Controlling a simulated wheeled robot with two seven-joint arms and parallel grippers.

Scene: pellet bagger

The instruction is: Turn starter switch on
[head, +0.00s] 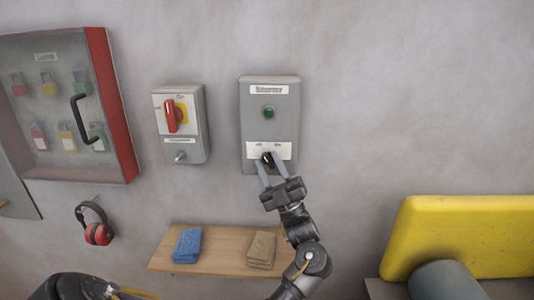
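The grey starter box (285,125) is on the wall, with a "Starter" label at its top and a green indicator (269,112) below it. Its black starter switch knob (267,158) sits on a white plate with two small position marks, which are too blurred to read surely.
A grey isolator box (196,125) with a red handle (171,116) is left of the starter box. A red lock cabinet (112,105) and red earmuffs (97,234) hang further left. A wooden shelf (222,254) with folded cloths lies below; a yellow block (460,235) is at right.

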